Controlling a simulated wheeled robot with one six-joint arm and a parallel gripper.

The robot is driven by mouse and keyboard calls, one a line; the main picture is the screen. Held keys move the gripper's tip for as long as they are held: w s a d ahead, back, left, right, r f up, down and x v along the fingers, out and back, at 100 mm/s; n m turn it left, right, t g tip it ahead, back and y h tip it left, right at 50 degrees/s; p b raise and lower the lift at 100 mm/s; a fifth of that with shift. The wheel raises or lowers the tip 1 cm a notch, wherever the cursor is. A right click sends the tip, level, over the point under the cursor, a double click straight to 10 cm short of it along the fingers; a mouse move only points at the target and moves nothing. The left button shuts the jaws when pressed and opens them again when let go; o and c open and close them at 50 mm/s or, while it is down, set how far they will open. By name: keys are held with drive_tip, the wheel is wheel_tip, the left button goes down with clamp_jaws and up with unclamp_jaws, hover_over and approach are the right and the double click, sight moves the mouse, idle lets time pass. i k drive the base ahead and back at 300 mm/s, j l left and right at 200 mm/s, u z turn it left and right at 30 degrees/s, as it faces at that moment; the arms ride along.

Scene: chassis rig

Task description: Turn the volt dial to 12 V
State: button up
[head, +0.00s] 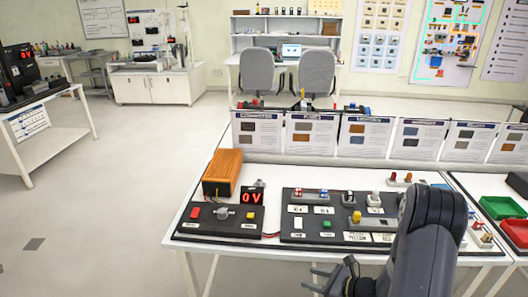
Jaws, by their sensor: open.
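The volt dial (222,213) is a small grey knob on a black panel (190,227) at the front left of the white table. A red button (195,213) is left of it and a yellow button (250,215) right of it. Behind the panel, a display (252,198) reads "0 V" in red. The dial's pointer is too small to read. My gripper (316,280) is open and empty at the bottom of the view, in front of the table, right of and apart from the dial. My arm hides part of the table's right side.
An orange-brown box (222,173) stands just behind the dial's panel. A second black board (290,226) with switches and a green button lies to the right. Green (502,207) and red (506,233) trays are at far right. Upright info cards (311,135) line the table's back.

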sight(222, 213)
drive_tip(key=u, duration=0.85)
